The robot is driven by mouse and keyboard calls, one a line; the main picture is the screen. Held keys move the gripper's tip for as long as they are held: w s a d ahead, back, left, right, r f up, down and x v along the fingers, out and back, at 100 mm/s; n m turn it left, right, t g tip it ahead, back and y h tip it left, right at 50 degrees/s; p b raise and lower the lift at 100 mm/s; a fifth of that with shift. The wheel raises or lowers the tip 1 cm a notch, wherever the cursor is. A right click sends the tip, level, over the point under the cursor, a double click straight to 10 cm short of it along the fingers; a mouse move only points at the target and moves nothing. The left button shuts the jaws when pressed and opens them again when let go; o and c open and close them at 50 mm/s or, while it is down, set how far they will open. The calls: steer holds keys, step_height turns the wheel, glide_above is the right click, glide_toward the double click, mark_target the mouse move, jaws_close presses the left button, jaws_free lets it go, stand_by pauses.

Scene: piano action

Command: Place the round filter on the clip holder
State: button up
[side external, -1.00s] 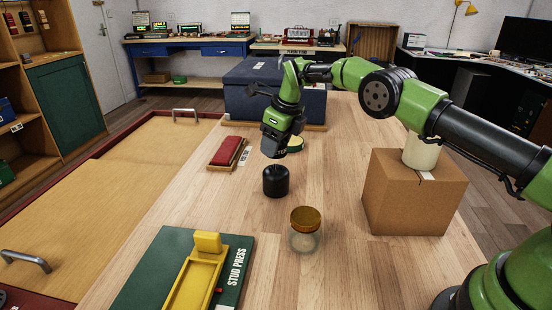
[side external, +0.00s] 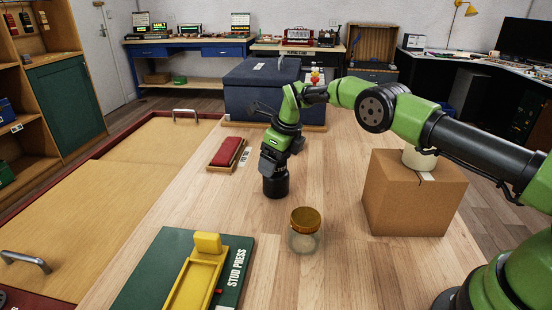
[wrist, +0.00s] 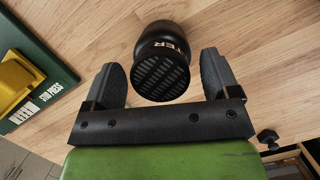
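The round filter (side external: 275,187) is a black, upright cylinder standing on the wooden table in the side view. In the wrist view it (wrist: 162,62) shows a slotted end face and white lettering on its side. My gripper (side external: 274,166) is low over the filter's top in the side view. In the wrist view its two fingers (wrist: 160,68) stand on either side of the filter, with a gap on both sides. The gripper is open. I cannot tell which thing is the clip holder.
A glass jar with an amber lid (side external: 305,230) stands just right of the filter. A cardboard box (side external: 415,200) is further right, and the stud press (side external: 205,270) is in front at left. A red pad on a wooden base (side external: 228,153) lies behind left, before a dark blue chest (side external: 260,95).

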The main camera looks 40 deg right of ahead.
steer(key=s+r+n, duration=0.2)
steer(key=s+r, duration=0.1)
steer(key=r, duration=0.7)
steer(key=s+r+n, duration=0.3)
steer(key=s+r, duration=0.1)
steer(key=r, duration=0.5)
steer(key=s+r+n+t, duration=0.2)
steer(key=s+r+n, duration=0.5)
steer(key=s, duration=0.2)
steer(key=s+a+f+n+t, duration=0.2)
steer(key=s+n, duration=1.3)
steer(key=s, duration=0.4)
steer(key=shift+s+a+f+y, duration=0.15)
steer(key=shift+s+y, duration=0.1)
steer(key=shift+y, duration=0.15)
